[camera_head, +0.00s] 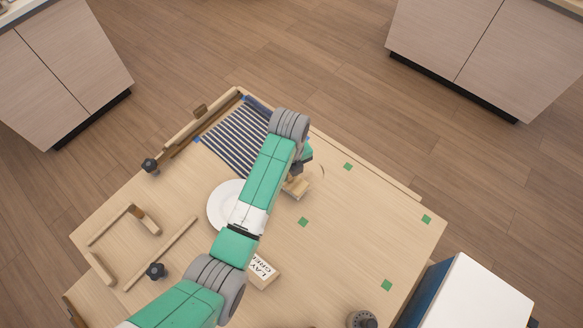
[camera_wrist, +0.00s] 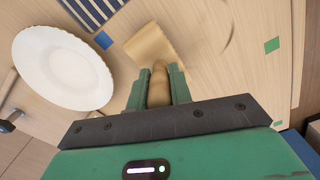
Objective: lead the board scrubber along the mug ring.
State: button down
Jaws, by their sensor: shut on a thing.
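The board scrubber is a pale wooden block (camera_head: 298,188) with a rounded handle. In the wrist view its block (camera_wrist: 152,44) lies beyond my fingertips and its handle stands between them. My gripper (camera_wrist: 157,78) is shut on that handle. In the head view my arm partly covers the gripper and the scrubber. The mug ring shows as a thin dark arc (camera_head: 323,171) just right of the scrubber. In the wrist view the arc (camera_wrist: 231,36) is right of the block, with a gap between. I cannot tell whether the block touches the board.
A white plate (camera_head: 219,208) lies left of the scrubber, near a blue striped mat (camera_head: 225,142). Green squares (camera_head: 303,222) mark the board, which is mostly clear on the right. A lettered block (camera_head: 264,272) lies near my arm. A white-topped box (camera_head: 478,295) stands at lower right.

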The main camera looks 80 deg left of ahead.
jog(key=shift+f, duration=0.45)
jog(key=shift+f, duration=0.2)
jog(key=shift+w+a, duration=0.1)
jog(key=w+a, duration=0.2)
jog(key=w, duration=0.1)
jog(key=w+a, duration=0.2)
jog(key=w, duration=0.1)
jog(key=w+a, duration=0.3)
jog(key=w, duration=0.1)
jog(key=shift+a, duration=0.1)
notch_tip(320, 180, up, 2)
jog(key=shift+r, duration=0.1)
dwell(0.3)
